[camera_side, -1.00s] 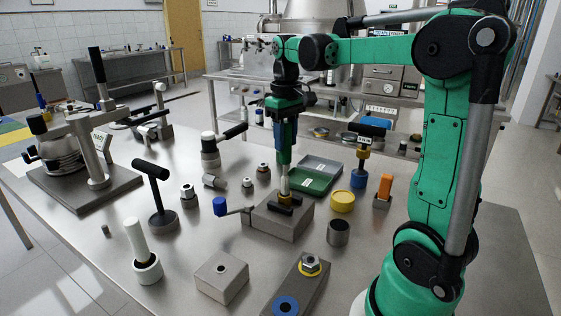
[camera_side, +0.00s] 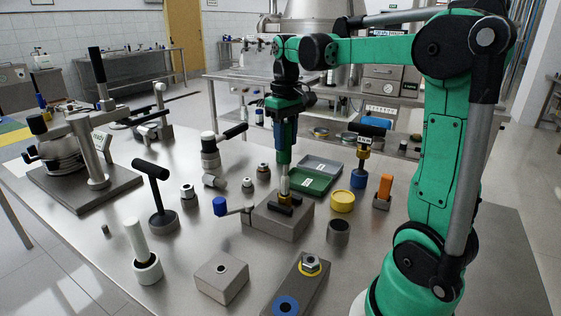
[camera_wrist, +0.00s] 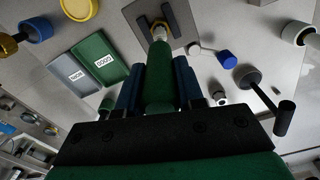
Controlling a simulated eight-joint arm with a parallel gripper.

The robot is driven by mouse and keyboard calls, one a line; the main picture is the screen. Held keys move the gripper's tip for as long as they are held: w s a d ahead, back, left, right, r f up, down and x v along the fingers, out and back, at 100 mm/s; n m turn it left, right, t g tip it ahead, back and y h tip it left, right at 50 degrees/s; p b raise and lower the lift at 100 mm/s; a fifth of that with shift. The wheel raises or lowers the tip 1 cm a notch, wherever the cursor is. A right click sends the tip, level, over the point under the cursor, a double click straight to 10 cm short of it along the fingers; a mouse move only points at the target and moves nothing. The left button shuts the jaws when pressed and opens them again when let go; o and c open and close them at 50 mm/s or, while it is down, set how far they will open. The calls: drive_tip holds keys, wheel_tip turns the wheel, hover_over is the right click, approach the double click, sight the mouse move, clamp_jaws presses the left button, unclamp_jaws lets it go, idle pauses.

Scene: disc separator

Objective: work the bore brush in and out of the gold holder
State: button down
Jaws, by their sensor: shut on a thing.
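My gripper (camera_side: 284,150) points straight down over the grey block and is shut on the bore brush's green handle. In the wrist view the green brush handle (camera_wrist: 158,78) sits between the blue fingers of my gripper (camera_wrist: 158,90). The brush's pale lower shaft (camera_side: 284,184) runs down into the gold holder (camera_side: 285,198), which sits on top of the grey block (camera_side: 280,222) between black bars. The gold holder also shows in the wrist view (camera_wrist: 158,26). The brush tip is hidden inside the holder.
A blue-knobbed crank (camera_side: 221,206) sticks out left of the block. Green (camera_side: 308,180) and grey (camera_side: 321,165) trays lie behind it. A yellow cup (camera_side: 342,200) and a dark cylinder (camera_side: 338,232) stand to the right. A black T-handle tool (camera_side: 158,195) stands at left.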

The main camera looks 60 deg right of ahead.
drive_tip(key=shift+f, duration=0.95)
drive_tip(key=shift+r, duration=0.95)
